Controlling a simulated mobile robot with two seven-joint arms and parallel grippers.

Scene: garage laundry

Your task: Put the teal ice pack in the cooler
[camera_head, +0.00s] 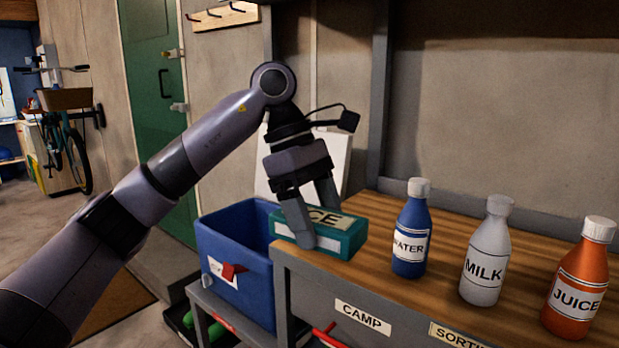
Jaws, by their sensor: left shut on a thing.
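The teal ice pack (343,243) is a flat box with a cream label reading "ICE", at the left end of the wooden bench top. My left gripper (318,224) comes down on it from above and is shut on it, with one finger across its near side. I cannot tell whether the pack still touches the bench. The blue open-topped bin (236,275), which looks like the cooler, stands just left of the bench, lower than its top. The pack's left end overlaps its right rim in the picture. My right gripper is not in view.
On the bench top (448,244) stand a blue WATER bottle (411,232), a white MILK bottle (485,255) and an orange JUICE bottle (577,283), all right of the pack. A pale panel (335,165) stands behind the gripper. A bicycle (70,145) is far left.

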